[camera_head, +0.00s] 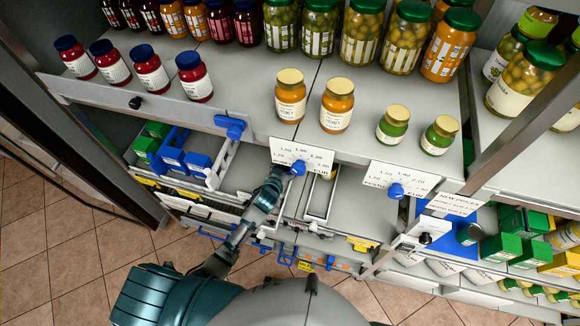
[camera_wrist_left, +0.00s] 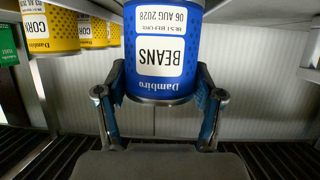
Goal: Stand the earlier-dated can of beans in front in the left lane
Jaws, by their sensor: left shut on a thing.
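A blue can of beans (camera_wrist_left: 165,98) fills the upper middle of the left wrist view. Its white label reads "BEANS" and "06 AUG 2028", upside down in the picture. My left gripper (camera_wrist_left: 164,82) is shut on this can, one finger on each side. In the head view my left gripper (camera_head: 274,178) reaches in under the edge of the upper shelf, beside a narrow grey lane (camera_head: 318,198). The can is not clearly visible there, hidden by the shelf and price cards. No other bean can is clearly seen. My right gripper is not in view.
Yellow corn cans (camera_wrist_left: 58,32) stand left in the wrist view. The upper shelf (camera_head: 240,100) carries jars, with price cards (camera_head: 300,156) along its edge. Green boxes (camera_head: 503,246) stand at right.

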